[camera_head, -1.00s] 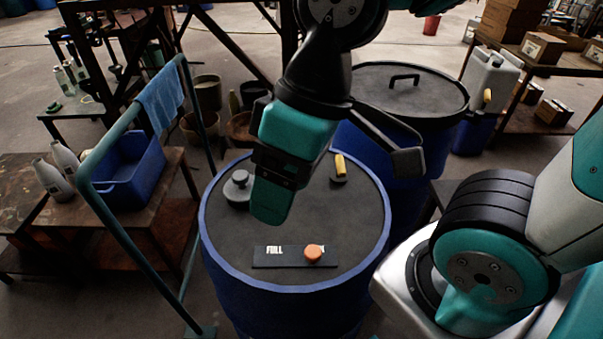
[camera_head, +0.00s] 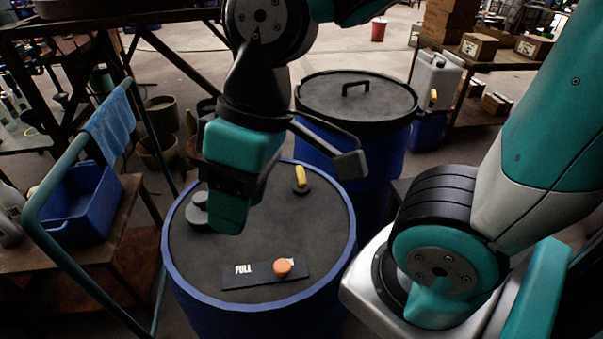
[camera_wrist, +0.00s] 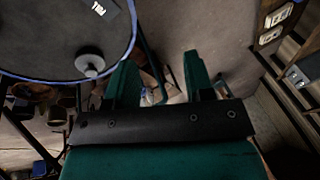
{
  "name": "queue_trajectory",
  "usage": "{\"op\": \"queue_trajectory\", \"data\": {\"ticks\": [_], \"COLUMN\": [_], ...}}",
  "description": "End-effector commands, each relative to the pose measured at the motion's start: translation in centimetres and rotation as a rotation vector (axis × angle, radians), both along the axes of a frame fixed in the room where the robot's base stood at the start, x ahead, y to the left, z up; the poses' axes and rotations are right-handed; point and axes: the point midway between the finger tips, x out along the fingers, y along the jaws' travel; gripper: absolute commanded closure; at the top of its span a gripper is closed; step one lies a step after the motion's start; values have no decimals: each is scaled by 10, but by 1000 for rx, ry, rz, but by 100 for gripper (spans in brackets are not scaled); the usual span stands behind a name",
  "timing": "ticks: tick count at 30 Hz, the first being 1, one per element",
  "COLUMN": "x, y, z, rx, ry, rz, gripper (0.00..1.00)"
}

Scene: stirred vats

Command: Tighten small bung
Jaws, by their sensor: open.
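A blue drum with a dark top (camera_head: 270,240) stands in the middle of the head view. On its top sit a grey round knobbed bung (camera_head: 197,212) at the left and a smaller fitting with a yellow grip (camera_head: 301,180) at the back right. I cannot tell for certain which is the small bung. My gripper (camera_head: 229,218) hangs above the drum top, between me and part of the grey bung. In the wrist view my gripper (camera_wrist: 160,68) is open and empty; the grey bung (camera_wrist: 90,64) lies just left of the left finger. The yellow grip is not in the wrist view.
A black plate marked FULL (camera_head: 245,275) with an orange cap (camera_head: 282,267) lies on the drum's near side. A second lidded blue drum (camera_head: 365,150) stands behind. A teal rail with a blue cloth (camera_head: 108,124) and a blue bin (camera_head: 78,205) are at the left.

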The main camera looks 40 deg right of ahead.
Motion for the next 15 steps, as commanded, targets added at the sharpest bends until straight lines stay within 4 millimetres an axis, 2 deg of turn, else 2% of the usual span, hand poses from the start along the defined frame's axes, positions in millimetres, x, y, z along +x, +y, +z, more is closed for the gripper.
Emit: {"op": "queue_trajectory", "data": {"ticks": [2, 5, 6, 8, 9, 12, 15], "x": [23, 71, 93, 124, 142, 177, 197], "y": [-10, -38, -55, -84, -104, -156, -199], "z": [2, -1, -4, -11, -16, -31, -46], "rx": [-34, -112, -150, -213, -255, -351, -430], "ry": [17, 54, 72, 98, 116, 156, 187], "rz": [-83, -272, -365, -511, -607, -828, -999], "gripper": [52, 52, 52, 52, 52, 52, 52]}}
